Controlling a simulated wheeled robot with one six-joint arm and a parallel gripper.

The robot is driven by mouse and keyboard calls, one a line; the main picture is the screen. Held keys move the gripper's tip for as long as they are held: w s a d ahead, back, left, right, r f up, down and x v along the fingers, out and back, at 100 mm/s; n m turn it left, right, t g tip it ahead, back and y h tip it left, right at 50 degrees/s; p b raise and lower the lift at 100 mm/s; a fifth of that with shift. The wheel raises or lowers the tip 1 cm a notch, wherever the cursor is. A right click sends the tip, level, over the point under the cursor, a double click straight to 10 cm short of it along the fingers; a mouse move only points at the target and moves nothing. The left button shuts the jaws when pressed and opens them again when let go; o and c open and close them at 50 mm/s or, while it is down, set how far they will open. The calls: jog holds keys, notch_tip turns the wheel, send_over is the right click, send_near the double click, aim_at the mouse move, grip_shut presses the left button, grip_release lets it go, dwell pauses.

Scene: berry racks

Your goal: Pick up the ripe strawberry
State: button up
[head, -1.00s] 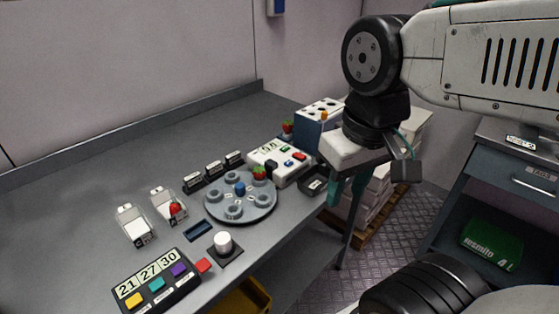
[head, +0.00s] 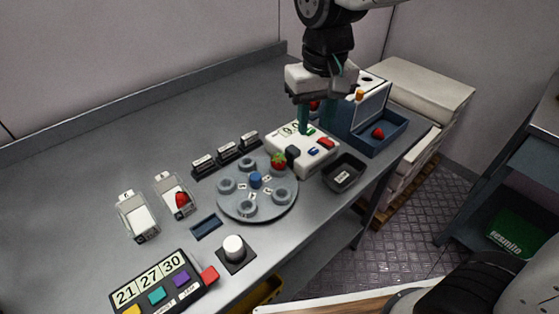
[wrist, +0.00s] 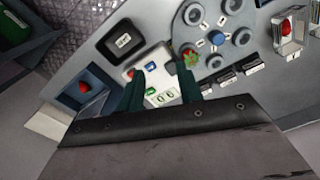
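A red strawberry with green leaves (head: 278,160) sits on the far rim of a round grey carousel (head: 256,213); it also shows in the wrist view (wrist: 190,58). A second strawberry (head: 181,199) lies in a clear-walled holder at left. A third (head: 378,133) lies in a blue box (head: 400,133) at right. Another (head: 314,105) is partly hidden behind my gripper (head: 316,126). My gripper points down above the white button device (head: 318,160), right of and behind the carousel. Its two teal fingers are apart with nothing between them, as the wrist view (wrist: 162,76) shows.
A black tray (head: 343,173) stands right of the carousel at the table edge. Small labelled blocks (head: 227,153) stand behind it. A white knob (head: 234,247) and a number panel (head: 158,286) are in front. The back left of the table is clear.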

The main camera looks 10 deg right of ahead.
send_over(279, 158)
notch_tip(279, 158, down, 3)
jog(key=shift+s+d+f+n, duration=0.1)
jog(key=shift+s+f+n, duration=0.05)
jog(key=shift+n, duration=0.15)
jog(key=shift+a+f, duration=0.25)
jog(key=f, duration=0.7)
jog(key=shift+w+d+f, duration=0.1)
jog(key=shift+w+f, duration=0.1)
jog(key=shift+f, duration=0.05)
jog(key=shift+c, duration=0.9)
jog(key=shift+r, duration=0.1)
